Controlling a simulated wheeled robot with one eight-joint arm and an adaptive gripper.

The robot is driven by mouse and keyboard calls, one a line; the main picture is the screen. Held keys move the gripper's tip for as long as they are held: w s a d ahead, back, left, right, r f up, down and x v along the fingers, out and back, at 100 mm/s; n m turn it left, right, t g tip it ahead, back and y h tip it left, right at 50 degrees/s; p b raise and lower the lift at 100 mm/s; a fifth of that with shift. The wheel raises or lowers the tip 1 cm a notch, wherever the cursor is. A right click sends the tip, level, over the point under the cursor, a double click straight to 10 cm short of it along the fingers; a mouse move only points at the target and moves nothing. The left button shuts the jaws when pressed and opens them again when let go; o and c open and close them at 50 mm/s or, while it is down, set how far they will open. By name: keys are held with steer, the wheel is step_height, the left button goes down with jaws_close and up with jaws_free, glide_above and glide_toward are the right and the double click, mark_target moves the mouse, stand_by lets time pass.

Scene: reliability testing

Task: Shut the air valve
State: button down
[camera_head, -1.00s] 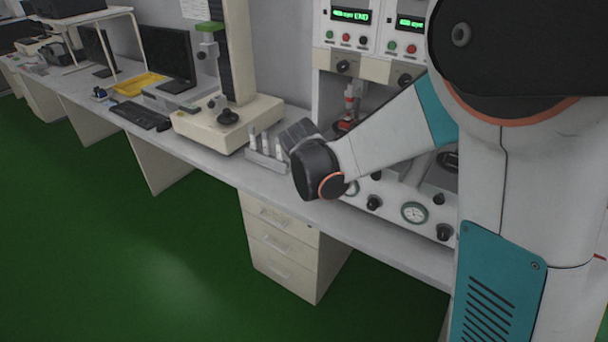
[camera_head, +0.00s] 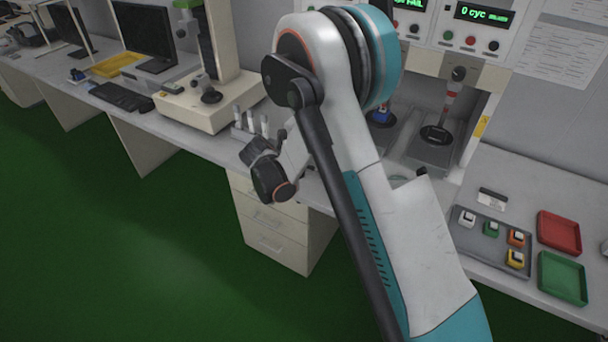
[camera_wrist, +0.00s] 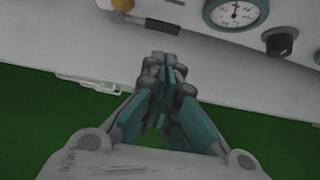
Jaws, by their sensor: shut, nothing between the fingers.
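The wrist view shows a round white pressure gauge (camera_wrist: 235,12) in a teal ring at the top of the picture, on a pale panel front. A black knob (camera_wrist: 280,41) is to its right. A small brass-coloured fitting (camera_wrist: 122,4) is cut off by the top edge, with a black part (camera_wrist: 163,22) beside it. I cannot tell for sure which of these is the air valve. My gripper (camera_wrist: 165,62) is shut and empty, below and left of the gauge, apart from these parts. In the head view my arm hides the panel front.
The bench carries a cream instrument (camera_head: 208,100), a rack of white-capped vials (camera_head: 251,124) and a keyboard (camera_head: 122,97) at left. At right are a grey tray (camera_head: 470,240) of coloured switches, a red tray (camera_head: 560,232) and a green tray (camera_head: 562,278). The green floor in front is clear.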

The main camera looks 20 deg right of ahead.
steer(key=b+x, duration=0.3)
steer(key=x, duration=0.7)
